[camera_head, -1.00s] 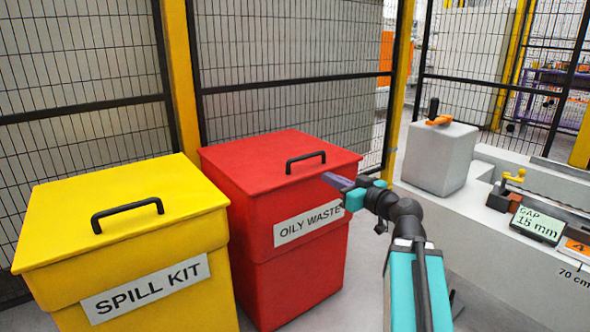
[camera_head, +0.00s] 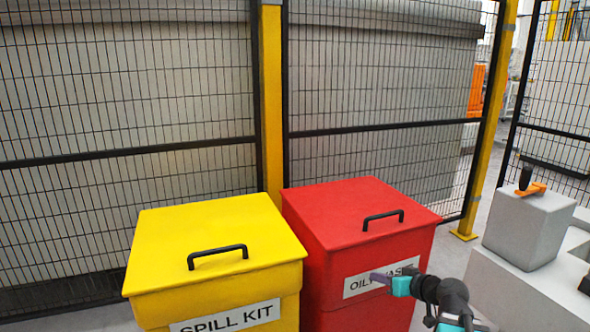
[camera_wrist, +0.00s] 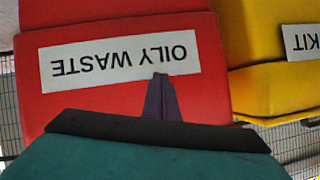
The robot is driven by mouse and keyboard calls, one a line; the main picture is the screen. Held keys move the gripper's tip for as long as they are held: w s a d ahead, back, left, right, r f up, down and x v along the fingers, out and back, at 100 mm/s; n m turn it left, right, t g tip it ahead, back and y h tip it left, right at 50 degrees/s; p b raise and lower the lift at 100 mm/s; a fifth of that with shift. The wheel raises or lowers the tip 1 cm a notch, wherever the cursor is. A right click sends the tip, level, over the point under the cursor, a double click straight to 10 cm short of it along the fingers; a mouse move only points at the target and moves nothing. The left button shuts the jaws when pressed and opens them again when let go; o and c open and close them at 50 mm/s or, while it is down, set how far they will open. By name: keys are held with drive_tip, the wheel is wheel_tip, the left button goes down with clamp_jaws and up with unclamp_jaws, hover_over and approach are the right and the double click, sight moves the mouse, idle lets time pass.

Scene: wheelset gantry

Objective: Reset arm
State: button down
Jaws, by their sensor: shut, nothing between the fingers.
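My gripper (camera_head: 383,277) reaches in from the lower right in the head view, in front of the red bin's label. Its purple fingers are together and hold nothing. In the wrist view the shut fingers (camera_wrist: 161,82) overlap the lower edge of the upside-down OILY WASTE label (camera_wrist: 120,60). I cannot tell whether they touch the bin. The red oily waste bin (camera_head: 350,205) has its lid closed, with a black handle on top.
The yellow spill kit bin (camera_head: 215,235), lid closed, stands left of the red bin. A mesh fence (camera_head: 150,100) with yellow posts (camera_head: 272,100) runs behind both. At right is a grey block (camera_head: 528,225) with an orange-and-black tool (camera_head: 530,186) on top.

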drive_tip(key=s+a+f+m+g+h+p, duration=0.1)
drive_tip(key=s+a+f+g+p, duration=0.4)
drive_tip(key=s+f+p, duration=0.3)
drive_tip(key=s+a+f+m+g+h+p, duration=0.1)
drive_tip(key=s+a+f+g+p, duration=0.3)
drive_tip(key=s+f+p, duration=0.35)
drive_tip(key=s+r+g+h+p, duration=0.1)
drive_tip(key=s+g+h+p, duration=0.3)
drive_tip(key=s+p, duration=1.4)
drive_tip(key=shift+s+d+r+g, duration=0.35)
drive_tip(key=shift+s+g, duration=1.35)
drive_tip(key=shift+s, duration=2.85)
